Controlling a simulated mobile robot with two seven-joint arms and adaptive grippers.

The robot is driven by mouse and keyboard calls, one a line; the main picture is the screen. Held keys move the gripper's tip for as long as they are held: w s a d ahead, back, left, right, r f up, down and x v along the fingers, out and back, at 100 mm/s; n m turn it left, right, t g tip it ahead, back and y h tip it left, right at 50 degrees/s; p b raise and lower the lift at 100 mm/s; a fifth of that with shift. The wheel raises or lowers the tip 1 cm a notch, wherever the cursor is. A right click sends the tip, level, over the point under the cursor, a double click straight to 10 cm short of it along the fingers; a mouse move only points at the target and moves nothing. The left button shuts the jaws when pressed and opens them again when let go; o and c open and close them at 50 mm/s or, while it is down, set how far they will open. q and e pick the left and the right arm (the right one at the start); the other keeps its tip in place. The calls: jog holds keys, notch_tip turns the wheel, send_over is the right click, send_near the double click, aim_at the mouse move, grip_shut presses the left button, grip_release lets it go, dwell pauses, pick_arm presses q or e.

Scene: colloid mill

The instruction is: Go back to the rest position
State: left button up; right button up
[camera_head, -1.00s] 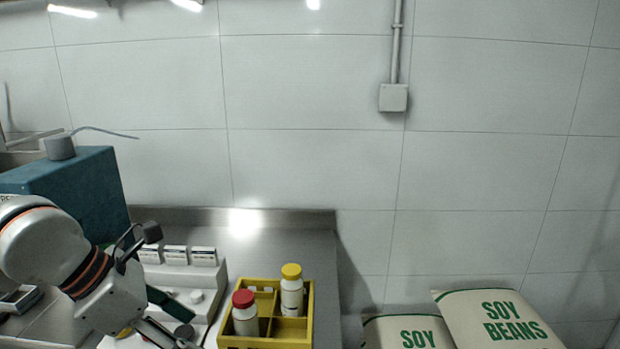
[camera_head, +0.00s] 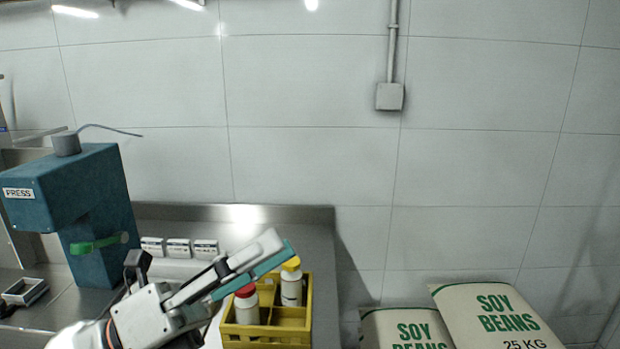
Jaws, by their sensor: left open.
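My left gripper (camera_head: 268,259) comes in from the lower left. Its fingers are open and point up and to the right. They pass in front of the yellow crate, close to the bottles in the picture; I cannot tell the gap in depth. A red-capped white bottle (camera_head: 246,310) and a yellow-capped white bottle (camera_head: 291,288) stand upright in compartments of the yellow crate (camera_head: 306,312). Nothing shows between the fingers. My right gripper is not in view.
A blue press (camera_head: 100,185) with a green handle (camera_head: 92,245) stands at the left. Several small labelled boxes (camera_head: 178,248) sit behind my gripper. Soy bean sacks (camera_head: 490,310) lie at the lower right. The metal counter (camera_head: 322,255) is bare right of the crate.

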pick_arm(q)
jog(key=w+a+f+n+t+y, duration=0.3)
jog(key=w+a+n+t+y, duration=0.2)
jog(key=a+n+t+y, duration=0.45)
jog(key=w+a+f+n+t+y, duration=0.3)
jog(key=w+a+n+t+y, duration=0.25)
jog(key=n, duration=0.75)
jog(key=s+a+f+n+g+y, duration=0.1)
jog(key=a+f+n+g+y, duration=0.35)
jog(key=f, duration=0.45)
jog(key=s+a+f+n+g+y, duration=0.2)
jog(key=a+f+n+y, duration=0.2)
jog(key=a+f+y, duration=0.45)
jog(key=s+a+f+n+g+h, duration=0.15)
jog(key=s+f+g, duration=0.25)
jog(key=s+f, duration=0.5)
jog(key=s+a+f+n+g, duration=0.2)
jog(key=s+f+g, duration=0.4)
jog(key=f, duration=0.5)
jog(key=w+d+f+n+t+h, duration=0.1)
jog(key=d+f+t+h, duration=0.4)
jog(key=d+f, duration=0.8)
jog(key=d+n+h, duration=0.1)
jog(key=d+h, duration=0.1)
jog(key=d, duration=0.1)
jog(key=shift+w+d+f, duration=0.15)
jog(key=shift+d+f, duration=0.05)
jog(key=shift+f, duration=0.2)
